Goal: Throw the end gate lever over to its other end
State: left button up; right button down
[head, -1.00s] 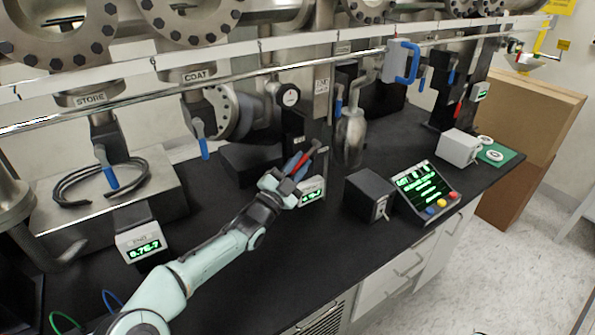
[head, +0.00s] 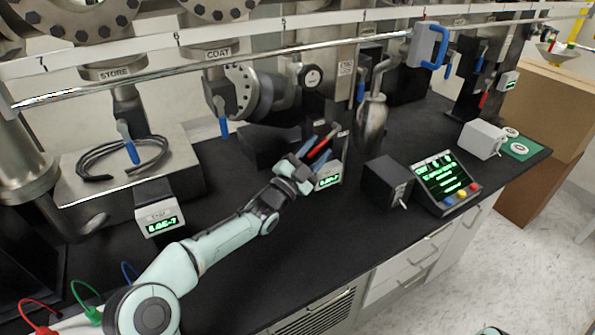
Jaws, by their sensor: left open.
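A red-handled lever (head: 320,148) stands tilted on the bench by a post, behind a small green-lit readout (head: 328,179). I cannot read a label that names it the end gate lever. My left gripper (head: 313,156) is at this lever, with its blue fingers apart on either side of the red handle. I cannot tell whether they touch it. The lever's lower end is hidden by the gripper and readout. My right gripper is out of view.
Blue levers hang under the STORE (head: 114,73) and COAT (head: 217,54) signs. A long rail (head: 190,68) with a blue-handled block (head: 424,48) crosses above the bench. A black box (head: 387,182) and a button console (head: 446,184) stand right of my gripper. The front bench is mostly clear.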

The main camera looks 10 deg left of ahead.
pick_arm(q)
jog(key=b+v, duration=0.1)
jog(key=v, duration=1.1)
jog(key=shift+s, duration=0.15)
jog(key=shift+f, duration=0.1)
